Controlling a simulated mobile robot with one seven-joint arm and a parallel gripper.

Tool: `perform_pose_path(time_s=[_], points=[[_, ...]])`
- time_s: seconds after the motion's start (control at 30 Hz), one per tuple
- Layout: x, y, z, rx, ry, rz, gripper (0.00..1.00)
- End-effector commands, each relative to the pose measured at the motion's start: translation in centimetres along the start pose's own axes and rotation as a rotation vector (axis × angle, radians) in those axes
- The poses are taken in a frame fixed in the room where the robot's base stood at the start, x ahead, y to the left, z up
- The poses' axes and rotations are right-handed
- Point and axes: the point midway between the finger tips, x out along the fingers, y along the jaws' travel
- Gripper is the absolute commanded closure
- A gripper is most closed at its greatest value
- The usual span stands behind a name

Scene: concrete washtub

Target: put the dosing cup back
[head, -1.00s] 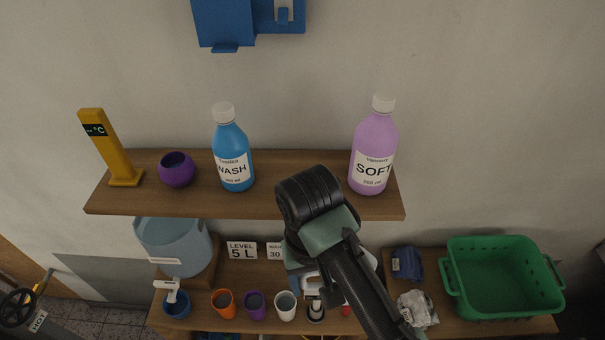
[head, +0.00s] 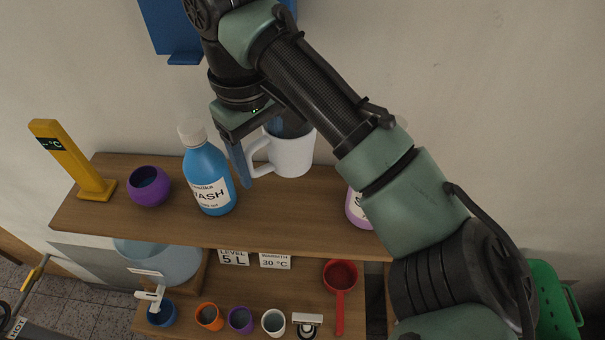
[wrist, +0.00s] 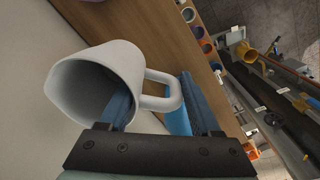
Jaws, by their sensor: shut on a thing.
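A white cup with a large handle (head: 292,154), which I take for the dosing cup, is in my gripper (head: 262,160) over the right part of the upper shelf (head: 150,222). It is close to upright in the head view. In the wrist view the cup (wrist: 105,75) has its mouth toward the camera. My gripper (wrist: 158,88) is shut on its handle side: one blue finger reaches into the mouth, the other is outside beyond the handle. I cannot tell whether the cup's base touches the shelf.
A blue WASH bottle (head: 208,178) stands just left of my gripper. A purple pot (head: 149,187) and yellow thermometer stand (head: 70,160) are farther left. The purple SOFT bottle (head: 358,208) is mostly behind my arm. Small cups and a red ladle (head: 340,275) are below.

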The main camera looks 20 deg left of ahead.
Motion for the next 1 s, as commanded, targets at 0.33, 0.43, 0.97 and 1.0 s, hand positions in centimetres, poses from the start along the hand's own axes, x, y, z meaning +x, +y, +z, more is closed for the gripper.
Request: perform_pose_path(time_s=[0.33,0.43,0.97,1.0], points=[[4.2,-0.3,0.0,0.001,0.001,-0.006,1.00],[5.2,-0.4,0.0,0.002,0.000,-0.004,1.00],[10.0,-0.5,0.0,0.002,0.001,0.001,1.00],[10.1,-0.5,0.0,0.002,0.001,0.001,1.00]])
